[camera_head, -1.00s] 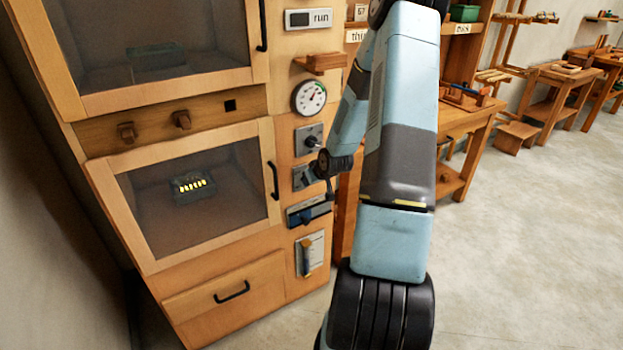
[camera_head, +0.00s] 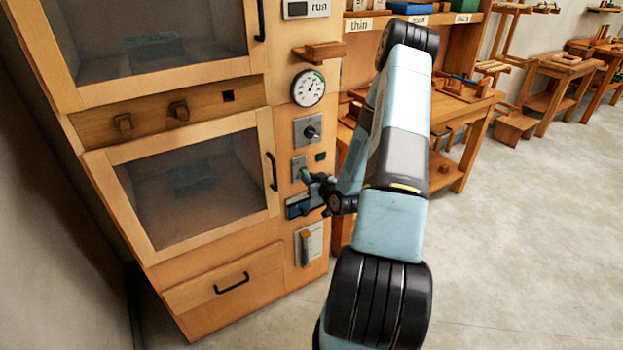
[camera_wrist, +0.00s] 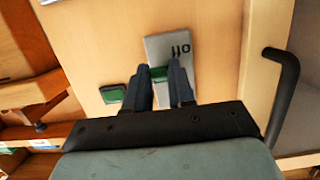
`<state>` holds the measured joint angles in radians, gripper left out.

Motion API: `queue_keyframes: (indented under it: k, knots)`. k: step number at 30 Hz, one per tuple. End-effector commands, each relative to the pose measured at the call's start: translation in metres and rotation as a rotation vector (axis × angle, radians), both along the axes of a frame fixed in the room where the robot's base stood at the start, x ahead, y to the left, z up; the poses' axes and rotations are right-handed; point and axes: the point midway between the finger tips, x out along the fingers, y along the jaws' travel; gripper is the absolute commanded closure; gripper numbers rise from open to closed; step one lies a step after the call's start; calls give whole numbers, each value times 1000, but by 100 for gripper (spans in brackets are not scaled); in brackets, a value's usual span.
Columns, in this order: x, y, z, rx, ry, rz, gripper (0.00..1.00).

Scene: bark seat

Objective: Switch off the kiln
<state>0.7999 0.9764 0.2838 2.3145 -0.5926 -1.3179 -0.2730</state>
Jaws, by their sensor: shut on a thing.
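The kiln is a tall wooden cabinet (camera_head: 210,120) with two glass-fronted doors and a control strip on its right. Its lower chamber (camera_head: 190,185) is dark. A small metal switch plate (camera_head: 299,164) is on the strip; the wrist view shows the plate (camera_wrist: 181,47) with lettering that seems to read "off", upside down. My gripper (camera_head: 308,177) is at this plate. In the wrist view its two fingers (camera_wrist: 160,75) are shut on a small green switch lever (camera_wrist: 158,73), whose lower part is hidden.
A green square (camera_wrist: 113,94) sits beside the plate. Above are a dial gauge (camera_head: 308,88) and a knob (camera_head: 311,132). Below are a blue-handled fitting (camera_head: 297,209) and an orange lever (camera_head: 306,247). A black door handle (camera_wrist: 286,95) is close by. Floor at right is clear.

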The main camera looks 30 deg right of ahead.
Motion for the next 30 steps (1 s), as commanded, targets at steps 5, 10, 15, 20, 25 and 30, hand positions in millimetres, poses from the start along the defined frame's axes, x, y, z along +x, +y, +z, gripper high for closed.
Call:
queue_keyframes:
  k: [5, 10, 15, 20, 25, 30]
  knots:
    - [-2, 0, -4, 2, -18, -1, 100]
    - [-2, 0, -4, 3, -23, -1, 100]
    - [-2, 0, -4, 2, -22, -1, 100]
    - [-2, 0, -4, 2, -22, -1, 68]
    - [-1, 0, -3, 2, -25, 0, 52]
    - [0, 0, -3, 1, -26, 0, 51]
